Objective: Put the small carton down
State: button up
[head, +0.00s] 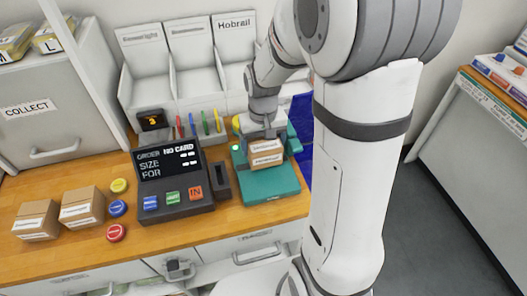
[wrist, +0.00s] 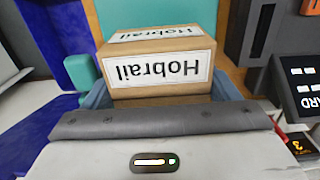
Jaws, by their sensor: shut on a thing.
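The small carton (head: 267,157) is a brown box with white labels. In the wrist view the carton (wrist: 160,68) shows a label reading "Hobrail", upside down. My gripper (head: 264,138) is shut on the carton, its blue-grey fingers on either side of it in the wrist view. The carton is over a teal device with a flat plate (head: 270,187) on the wooden counter. I cannot tell whether its underside touches the plate. A small green light shows at the device's left side.
Two more cartons (head: 36,219) (head: 82,207) stand at the counter's left. Coloured buttons (head: 118,186) and a dark order terminal (head: 172,180) stand between them and the plate. White bins, one labelled "Hobrail" (head: 235,50), rise behind. A blue surface (head: 300,130) lies right of the plate.

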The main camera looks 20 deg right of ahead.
jog(key=shift+s+f, duration=0.1)
jog(key=shift+f, duration=1.85)
jog(key=shift+f, duration=0.2)
jog(key=o, duration=1)
jog(key=shift+o, duration=0.2)
jog(key=shift+r, duration=0.1)
